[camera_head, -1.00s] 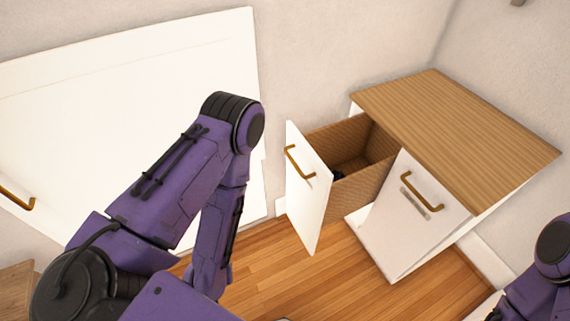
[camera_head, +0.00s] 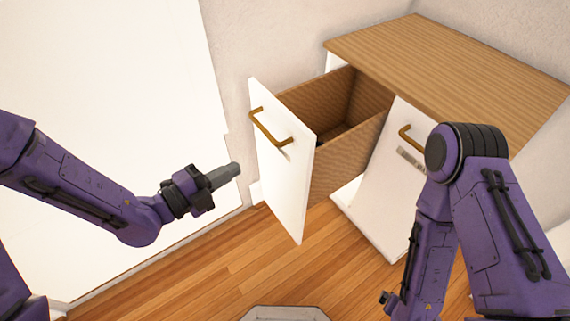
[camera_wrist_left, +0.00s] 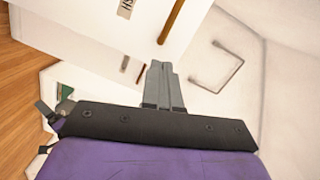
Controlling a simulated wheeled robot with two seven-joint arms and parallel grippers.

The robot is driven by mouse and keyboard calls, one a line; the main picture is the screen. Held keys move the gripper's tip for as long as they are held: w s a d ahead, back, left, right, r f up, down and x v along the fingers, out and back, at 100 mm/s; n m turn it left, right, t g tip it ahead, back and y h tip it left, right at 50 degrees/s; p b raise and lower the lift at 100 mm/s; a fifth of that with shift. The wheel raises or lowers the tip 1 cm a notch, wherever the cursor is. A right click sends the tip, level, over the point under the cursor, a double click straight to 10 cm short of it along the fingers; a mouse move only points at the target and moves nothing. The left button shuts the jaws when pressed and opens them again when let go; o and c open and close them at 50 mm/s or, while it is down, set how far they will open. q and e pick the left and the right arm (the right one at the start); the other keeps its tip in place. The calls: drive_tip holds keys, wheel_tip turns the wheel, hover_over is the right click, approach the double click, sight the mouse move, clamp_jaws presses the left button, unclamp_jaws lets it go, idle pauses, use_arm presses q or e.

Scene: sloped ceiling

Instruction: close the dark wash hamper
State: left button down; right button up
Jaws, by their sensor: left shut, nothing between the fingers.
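A white cabinet has an open pull-out hamper on its left side. Its white front (camera_head: 285,180) stands well out from the cabinet, with a brass handle near the top. Behind it is a brown woven-looking basket (camera_head: 345,160), partly hidden. I cannot read which hamper is the dark wash one. My left gripper (camera_head: 236,170) is shut and empty, just left of the open front in the head view, with a visible gap. In the left wrist view its fingers (camera_wrist_left: 161,72) are together, pointing toward a white panel (camera_wrist_left: 85,30) with a brass handle and a partly cut-off label.
A second white front (camera_head: 375,190) with a handle and label leans outward on the right, partly behind my right arm. The cabinet has a wooden top (camera_head: 450,55). A large white panel (camera_head: 110,80) stands at left. Wooden floor (camera_head: 215,260) is clear in front.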

sight(297, 136)
use_arm(q)
drive_tip(key=w+d+m, duration=0.1)
drive_tip(key=w+d, duration=0.1)
drive_tip(key=d, duration=0.2)
drive_tip(key=w+d+r+m+h, duration=0.1)
drive_tip(key=w+d, duration=0.2)
drive_tip(key=d, duration=0.1)
drive_tip(key=w+d+r+m+h, duration=0.1)
drive_tip(key=w+d+m, duration=0.1)
drive_tip(key=d, duration=0.2)
drive_tip(key=shift+w+d+g, duration=0.25)
drive_tip(key=shift+g, duration=0.15)
